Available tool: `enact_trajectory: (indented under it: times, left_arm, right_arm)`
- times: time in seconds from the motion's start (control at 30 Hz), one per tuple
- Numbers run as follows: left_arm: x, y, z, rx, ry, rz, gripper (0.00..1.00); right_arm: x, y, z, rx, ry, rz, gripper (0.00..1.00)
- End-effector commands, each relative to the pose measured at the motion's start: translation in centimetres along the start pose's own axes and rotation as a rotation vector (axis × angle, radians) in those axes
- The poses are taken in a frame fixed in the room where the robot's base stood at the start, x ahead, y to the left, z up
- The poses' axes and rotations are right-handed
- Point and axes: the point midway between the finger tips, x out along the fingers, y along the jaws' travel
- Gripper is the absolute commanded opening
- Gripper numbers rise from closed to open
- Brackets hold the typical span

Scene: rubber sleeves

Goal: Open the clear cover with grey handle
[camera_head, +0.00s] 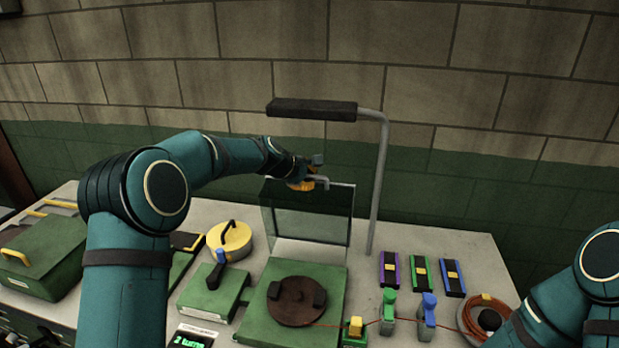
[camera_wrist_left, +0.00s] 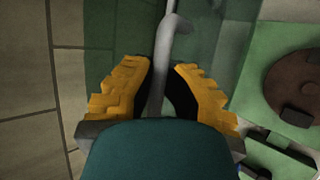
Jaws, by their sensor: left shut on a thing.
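The clear cover (camera_head: 308,220) stands raised, roughly upright, at the back of a green base plate (camera_head: 332,318). Its grey handle (camera_head: 322,180) is at its top edge. My left gripper (camera_head: 303,184) reaches in from the left and is shut on the handle. In the left wrist view the grey handle (camera_wrist_left: 163,75) runs between the yellow fingers of my left gripper (camera_wrist_left: 160,70). The clear pane (camera_wrist_left: 215,40) shows to the right of it. My right arm enters at the lower right, but its gripper is out of view.
A brown disc (camera_head: 296,300) with dark blocks lies on the green base. A lamp (camera_head: 312,109) on a grey post rises behind. A yellow-lidded round pot (camera_head: 229,240) is left, and several coloured blocks and an orange cable coil (camera_head: 482,310) are right.

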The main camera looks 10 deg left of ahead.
Motion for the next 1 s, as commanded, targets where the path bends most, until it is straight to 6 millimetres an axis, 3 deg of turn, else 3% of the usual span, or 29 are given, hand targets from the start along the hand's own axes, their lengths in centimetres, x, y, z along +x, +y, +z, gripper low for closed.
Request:
enact_trajectory:
  times: [0.5,0.53,0.6,1.0]
  left_arm:
    - [-0.07,0.38,0.1,-0.004,-0.002,-0.007,0.0]
    - [-0.07,0.38,0.1,-0.004,-0.002,-0.007,0.2]
    - [-0.06,0.35,0.08,-0.004,-0.002,-0.007,0.43]
    - [-0.52,0.22,-0.08,-0.005,0.0,-0.01,0.43]
  right_arm:
    - [-0.12,-0.04,-0.01,0.0,-0.001,0.0,0.47]
    - [-0.12,-0.04,-0.01,0.0,-0.001,0.0,0.47]
    - [-0.12,-0.04,-0.01,0.0,-0.001,0.0,0.47]
    - [-0.11,-0.04,-0.01,0.0,0.0,0.0,0.47]
